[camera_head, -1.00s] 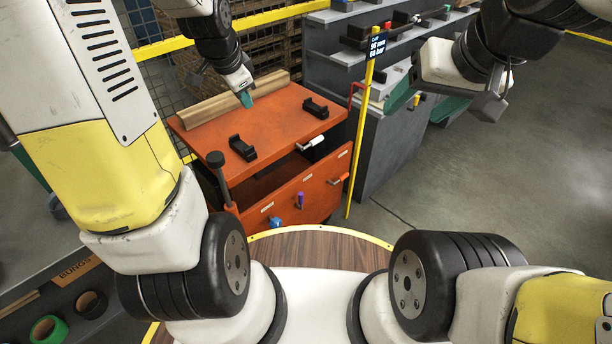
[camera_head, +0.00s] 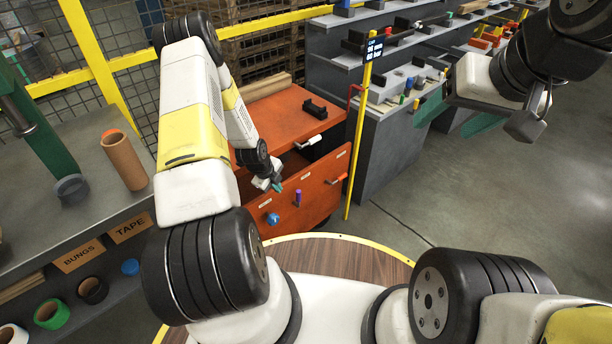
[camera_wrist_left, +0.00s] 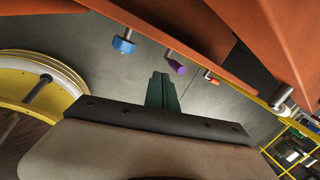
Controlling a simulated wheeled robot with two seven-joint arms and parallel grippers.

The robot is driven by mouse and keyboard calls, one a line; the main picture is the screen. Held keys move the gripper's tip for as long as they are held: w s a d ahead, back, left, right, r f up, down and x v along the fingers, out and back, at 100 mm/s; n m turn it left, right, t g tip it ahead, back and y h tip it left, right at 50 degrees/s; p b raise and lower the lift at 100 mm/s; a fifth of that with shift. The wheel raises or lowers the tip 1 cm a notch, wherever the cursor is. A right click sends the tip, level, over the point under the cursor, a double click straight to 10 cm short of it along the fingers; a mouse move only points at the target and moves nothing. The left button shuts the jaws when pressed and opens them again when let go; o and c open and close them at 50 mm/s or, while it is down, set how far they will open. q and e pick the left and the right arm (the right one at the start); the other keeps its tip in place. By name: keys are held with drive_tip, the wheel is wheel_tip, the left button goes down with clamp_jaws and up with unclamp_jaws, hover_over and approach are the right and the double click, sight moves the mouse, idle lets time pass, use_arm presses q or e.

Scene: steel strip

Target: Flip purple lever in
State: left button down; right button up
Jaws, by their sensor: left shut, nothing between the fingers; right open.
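The purple lever (camera_head: 298,197) stands out from the front panel of the orange cart (camera_head: 315,195). In the left wrist view the purple lever (camera_wrist_left: 176,67) hangs from the panel's edge on a short metal stem. My left gripper (camera_head: 278,187) is in front of the panel, just left of and slightly above the purple lever in the head view. Its green fingers (camera_wrist_left: 160,88) are shut and empty, pointing toward the panel, with a visible gap to the lever. My right gripper (camera_head: 456,116) is open and empty, up at the right, far from the cart.
A blue knob (camera_head: 273,218) is on the panel left of the purple lever, and a red-tipped lever (camera_head: 337,179) is to the right. A yellow post (camera_head: 359,135) stands beside the cart. A grey bench (camera_head: 85,190) with a cardboard tube (camera_head: 124,160) is at left.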

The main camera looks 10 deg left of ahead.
use_arm(q)
drive_tip(key=shift+s+d+f+m, duration=0.2)
drive_tip(key=shift+f, duration=0.4)
drive_tip(key=shift+s+d+f+m, duration=0.15)
drive_tip(key=shift+d+f+m, duration=0.05)
drive_tip(key=shift+f, duration=0.35)
approach(299, 200)
wheel_tip(299, 200, down, 5)
drive_tip(key=s+a, duration=0.2)
drive_tip(key=s, duration=0.1)
drive_tip(key=w, duration=0.1)
drive_tip(key=w+d, duration=0.1)
drive_tip(key=w, duration=0.2)
drive_tip(key=shift+w+d+f, duration=0.2)
drive_tip(key=shift+d+f, duration=0.1)
drive_tip(key=shift+d, duration=0.1)
